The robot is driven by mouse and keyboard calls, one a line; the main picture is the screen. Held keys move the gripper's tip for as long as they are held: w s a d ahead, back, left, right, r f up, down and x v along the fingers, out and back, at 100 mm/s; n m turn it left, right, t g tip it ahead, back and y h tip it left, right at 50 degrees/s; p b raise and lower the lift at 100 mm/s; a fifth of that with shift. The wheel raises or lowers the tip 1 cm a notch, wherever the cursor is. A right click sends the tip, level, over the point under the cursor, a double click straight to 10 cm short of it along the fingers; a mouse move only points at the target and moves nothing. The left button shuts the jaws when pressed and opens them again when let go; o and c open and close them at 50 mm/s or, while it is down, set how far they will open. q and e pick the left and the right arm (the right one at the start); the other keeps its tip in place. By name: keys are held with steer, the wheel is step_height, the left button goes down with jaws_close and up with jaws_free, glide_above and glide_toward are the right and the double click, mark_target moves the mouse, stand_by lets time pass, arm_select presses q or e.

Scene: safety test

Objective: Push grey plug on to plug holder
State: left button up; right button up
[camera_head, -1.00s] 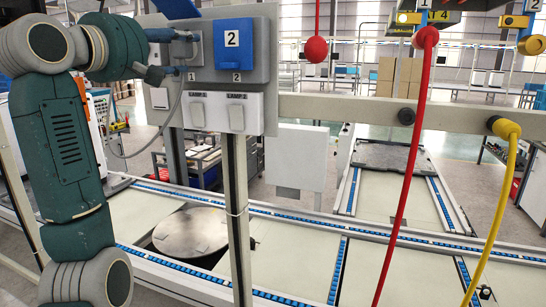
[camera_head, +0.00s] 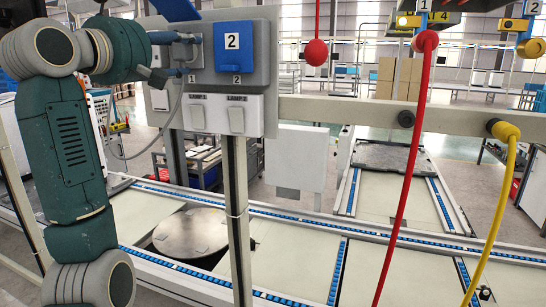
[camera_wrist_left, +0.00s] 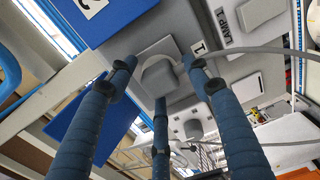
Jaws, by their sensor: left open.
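My left gripper (camera_head: 182,55) reaches in from the left, its blue fingers spread and open in front of the grey panel (camera_head: 262,68). The grey plug (camera_wrist_left: 158,78) shows in the left wrist view as a rounded grey piece between the fingertips, against a square grey plate, the plug holder (camera_wrist_left: 143,57), marked 1. The holder also shows in the head view (camera_head: 194,57), partly behind the fingers. A grey cable (camera_wrist_left: 265,51) runs right from the plug area. I cannot tell how deep the plug sits or whether the fingers touch it. My right gripper is out of view.
A blue cover (camera_head: 233,45) marked 2 sits right of the holder. Two white lamp switches (camera_head: 216,113) are below. The grey cable (camera_head: 165,131) hangs at the left. A red cable (camera_head: 409,160) and a yellow cable (camera_head: 494,205) hang at the right.

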mark_target(177, 51)
arm_select(q)
steer(key=shift+c, duration=0.3)
jaws_close()
steer(key=shift+s, duration=0.1)
steer(key=shift+b+v, duration=1.15)
steer(key=shift+v, duration=1.85)
